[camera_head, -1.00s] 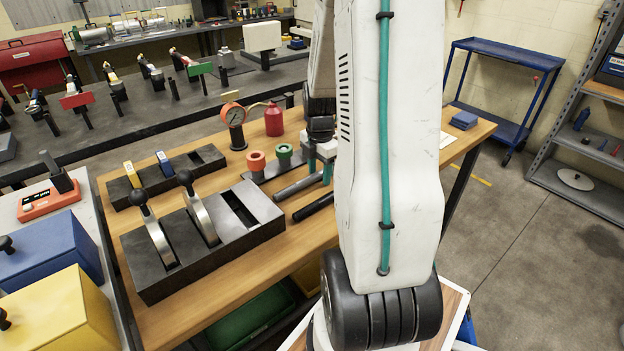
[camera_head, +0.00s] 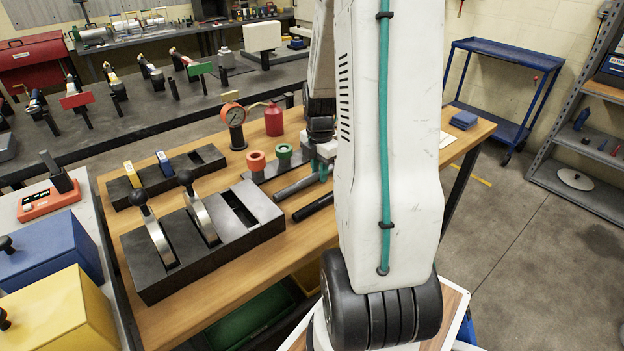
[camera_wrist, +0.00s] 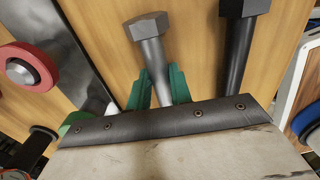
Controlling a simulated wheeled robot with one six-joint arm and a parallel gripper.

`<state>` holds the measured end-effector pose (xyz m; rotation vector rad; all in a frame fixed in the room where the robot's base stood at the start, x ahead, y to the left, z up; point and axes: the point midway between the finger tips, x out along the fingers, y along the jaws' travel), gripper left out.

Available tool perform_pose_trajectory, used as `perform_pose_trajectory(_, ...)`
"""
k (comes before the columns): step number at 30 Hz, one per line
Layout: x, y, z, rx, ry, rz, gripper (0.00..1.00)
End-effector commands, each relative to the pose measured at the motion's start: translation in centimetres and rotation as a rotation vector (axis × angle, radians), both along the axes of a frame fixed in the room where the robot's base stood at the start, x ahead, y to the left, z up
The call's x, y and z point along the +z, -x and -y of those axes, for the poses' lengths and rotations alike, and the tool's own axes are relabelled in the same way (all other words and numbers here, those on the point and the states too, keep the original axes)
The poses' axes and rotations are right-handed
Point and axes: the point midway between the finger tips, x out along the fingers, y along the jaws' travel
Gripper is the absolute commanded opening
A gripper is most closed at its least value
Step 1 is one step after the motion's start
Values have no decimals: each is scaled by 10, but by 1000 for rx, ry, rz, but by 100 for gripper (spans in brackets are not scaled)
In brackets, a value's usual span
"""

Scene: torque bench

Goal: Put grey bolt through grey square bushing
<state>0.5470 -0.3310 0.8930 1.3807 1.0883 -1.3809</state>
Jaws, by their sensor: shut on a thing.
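The grey bolt (camera_head: 294,187) lies on the wooden bench top in the head view. In the wrist view its hex head (camera_wrist: 147,25) points away from my gripper. My gripper (camera_wrist: 158,88) has green fingers, one on each side of the bolt's shank, and is shut on it. In the head view my gripper (camera_head: 321,169) is at the bolt's right end, partly hidden by my arm. I cannot make out the grey square bushing in either view; my arm hides part of the bench.
A black bolt (camera_head: 314,206) lies beside the grey one. A red bushing (camera_head: 256,161) and a green bushing (camera_head: 284,153) stand on a dark plate behind. A dark block with two levers (camera_head: 180,245) is left. A gauge (camera_head: 236,120) and red bottle (camera_head: 273,119) stand behind.

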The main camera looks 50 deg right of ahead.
Motion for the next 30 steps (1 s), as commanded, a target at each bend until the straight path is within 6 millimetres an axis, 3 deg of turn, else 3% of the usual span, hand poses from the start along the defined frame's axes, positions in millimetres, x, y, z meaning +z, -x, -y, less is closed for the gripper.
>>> perform_pose_trajectory(19,53,-1,1,0,3,2,0)
perform_pose_trajectory(30,61,0,0,0,0,1,0)
